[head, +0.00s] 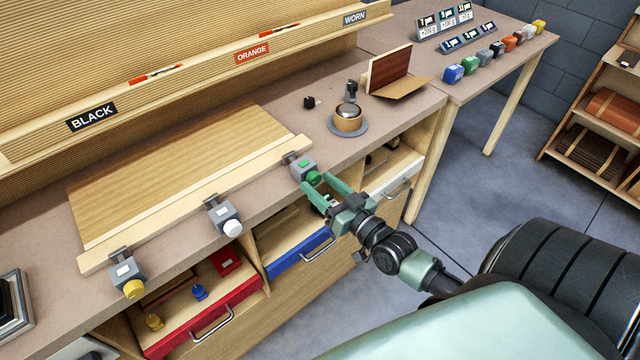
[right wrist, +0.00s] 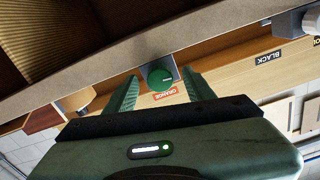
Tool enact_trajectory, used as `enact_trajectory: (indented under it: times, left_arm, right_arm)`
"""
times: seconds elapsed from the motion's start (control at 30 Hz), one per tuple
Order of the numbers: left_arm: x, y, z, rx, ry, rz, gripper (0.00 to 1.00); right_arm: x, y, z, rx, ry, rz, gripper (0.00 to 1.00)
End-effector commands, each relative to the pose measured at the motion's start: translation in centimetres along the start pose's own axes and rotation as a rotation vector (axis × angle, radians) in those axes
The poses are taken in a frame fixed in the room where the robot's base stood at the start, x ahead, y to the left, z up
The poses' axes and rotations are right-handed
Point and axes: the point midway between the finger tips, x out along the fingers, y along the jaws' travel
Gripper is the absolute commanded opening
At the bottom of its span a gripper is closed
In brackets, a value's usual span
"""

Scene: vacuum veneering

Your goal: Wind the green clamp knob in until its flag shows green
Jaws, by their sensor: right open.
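The green clamp knob (head: 313,177) faces outward on a grey clamp (head: 302,164) at the right end of the pale batten on the bench. A small patch on top of that clamp looks green. My right gripper (head: 326,188) is open at the knob. In the right wrist view the green knob (right wrist: 159,75) lies between the two fingertips, with a gap visible on each side; contact cannot be seen. My left gripper is not in view.
Clamps with a white knob (head: 232,228) and a yellow knob (head: 134,289) sit further left along the batten (head: 170,212). Below are an open red drawer (head: 200,318) and a blue drawer (head: 300,252).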

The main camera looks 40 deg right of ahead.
Motion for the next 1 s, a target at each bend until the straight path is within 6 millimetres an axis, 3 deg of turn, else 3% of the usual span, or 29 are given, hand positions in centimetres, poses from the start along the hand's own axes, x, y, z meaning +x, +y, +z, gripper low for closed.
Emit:
enact_trajectory:
  times: [0.4,1.0]
  left_arm:
    - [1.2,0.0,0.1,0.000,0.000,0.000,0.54]
    - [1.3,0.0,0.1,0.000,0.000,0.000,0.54]
  right_arm:
    - [-6.4,0.1,0.2,-0.002,-0.003,0.000,0.54]
    - [-7.2,0.0,0.0,0.000,-0.001,0.000,0.54]
